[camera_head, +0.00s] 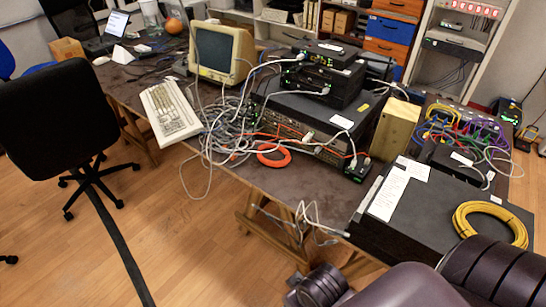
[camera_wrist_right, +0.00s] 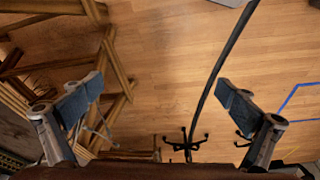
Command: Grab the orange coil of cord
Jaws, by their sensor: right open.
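The orange coil of cord (camera_head: 273,155) lies on the dark table near its front edge, in front of the stacked network equipment. Grey and white cables lie close beside it on the left. My right gripper (camera_wrist_right: 160,92) is open and empty in the right wrist view, its two fingers wide apart over the wooden floor. The coil does not show in that view. In the head view, my right arm comes in at the bottom right, with its gripper not clearly seen. My left gripper is in neither view.
Black network boxes (camera_head: 318,120) stand behind the coil. A tangle of cables (camera_head: 230,130) spreads to its left, near a keyboard (camera_head: 170,112). A yellow coil (camera_head: 490,224) lies on a black box at the right. A black office chair (camera_head: 60,110) stands at the left.

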